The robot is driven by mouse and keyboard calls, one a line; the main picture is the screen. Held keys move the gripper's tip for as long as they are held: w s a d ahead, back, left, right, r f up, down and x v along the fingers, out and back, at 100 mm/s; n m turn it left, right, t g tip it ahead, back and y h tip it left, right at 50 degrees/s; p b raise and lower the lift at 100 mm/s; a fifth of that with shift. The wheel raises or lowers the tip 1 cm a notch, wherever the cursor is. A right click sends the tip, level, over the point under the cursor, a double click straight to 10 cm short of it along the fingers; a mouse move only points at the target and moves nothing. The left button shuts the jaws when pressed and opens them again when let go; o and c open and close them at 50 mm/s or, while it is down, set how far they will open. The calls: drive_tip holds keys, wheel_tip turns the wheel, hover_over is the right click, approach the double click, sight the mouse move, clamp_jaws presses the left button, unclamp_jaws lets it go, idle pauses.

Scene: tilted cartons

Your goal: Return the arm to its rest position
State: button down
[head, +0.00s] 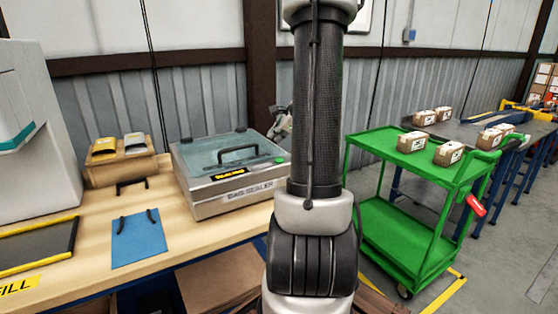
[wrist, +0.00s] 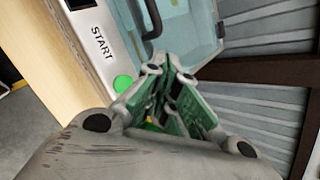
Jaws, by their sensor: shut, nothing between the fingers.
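My arm stands upright in the middle of the head view, its dark tube and pale grey joints in front of the bench. My gripper (wrist: 172,75) shows in the wrist view with its green-padded fingers together and nothing seen between them. In that view the fingertips are in front of the bag sealer (wrist: 85,35), near its green START button (wrist: 123,83). I cannot tell the gap between them. In the head view the gripper is mostly hidden behind my arm; only a small grey part shows beside the sealer's right edge.
The bag sealer (head: 225,190), lid down, sits on the wooden bench (head: 90,228) with a blue bag (head: 138,240) and a cardboard box (head: 120,172) holding packets. A green cart (head: 400,235) with cartons (head: 448,153) stands right, beside a conveyor. Floor right of the cart is clear.

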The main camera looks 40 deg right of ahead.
idle(0.6)
drive_tip(key=shift+a+n, duration=0.2)
drive_tip(key=shift+n, duration=0.3)
drive_tip(key=s+a+n+g+y, duration=0.2)
drive_tip(key=s+a+n+g, duration=0.4)
drive_tip(key=s+a+n, duration=0.9)
drive_tip(key=s+a+r+n+t+h, duration=0.1)
drive_tip(key=s+a+r+n, duration=0.6)
drive_tip(key=a+n, duration=0.3)
drive_tip(key=shift+a+r+n+h, duration=0.3)
drive_tip(key=shift+r+n, duration=0.1)
drive_tip(key=shift+n, duration=0.3)
